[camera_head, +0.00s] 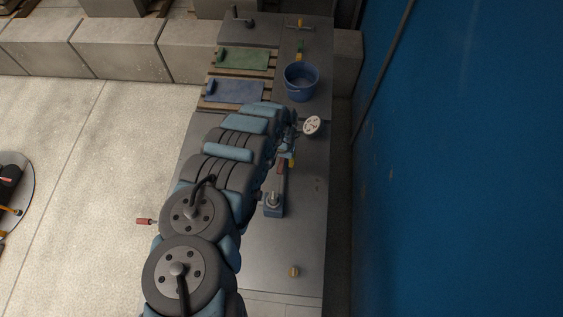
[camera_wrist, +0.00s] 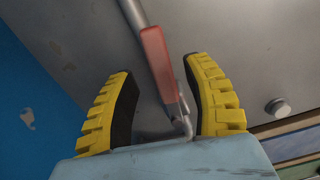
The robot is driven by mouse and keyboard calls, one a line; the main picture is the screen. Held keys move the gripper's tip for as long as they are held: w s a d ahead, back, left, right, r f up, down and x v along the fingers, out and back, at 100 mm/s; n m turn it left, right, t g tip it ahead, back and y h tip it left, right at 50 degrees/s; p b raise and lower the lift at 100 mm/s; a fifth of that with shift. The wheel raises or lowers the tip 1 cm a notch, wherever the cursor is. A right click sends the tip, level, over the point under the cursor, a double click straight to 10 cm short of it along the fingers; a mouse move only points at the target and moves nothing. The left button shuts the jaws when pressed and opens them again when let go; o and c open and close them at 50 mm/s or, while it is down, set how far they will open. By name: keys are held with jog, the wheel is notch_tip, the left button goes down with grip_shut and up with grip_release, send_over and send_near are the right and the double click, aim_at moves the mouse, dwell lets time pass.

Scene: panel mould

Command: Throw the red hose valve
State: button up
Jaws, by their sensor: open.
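The red valve handle (camera_wrist: 160,62) is a red lever on a grey metal body. In the wrist view it runs lengthwise between the two yellow fingers of my gripper (camera_wrist: 164,72). The fingers are open, with a gap on either side of it. In the head view the red handle (camera_head: 281,178) rises from a grey-blue valve block (camera_head: 273,205) on the dark bench. My gripper (camera_head: 290,161) is at its far end, partly hidden by my arm. I cannot tell whether a finger touches the handle.
A blue bucket (camera_head: 301,82) stands further back on the bench (camera_head: 290,245). Green (camera_head: 243,59) and blue (camera_head: 233,91) pads lie on slats to its left. A small tan knob (camera_head: 294,271) sits near the front. A blue wall (camera_head: 460,160) rises at the right.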

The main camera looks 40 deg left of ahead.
jog(key=shift+s+d+f, duration=0.1)
jog(key=shift+s+f, duration=0.05)
jog(key=shift+f, duration=0.7)
jog(key=shift+c, duration=0.3)
grip_shut()
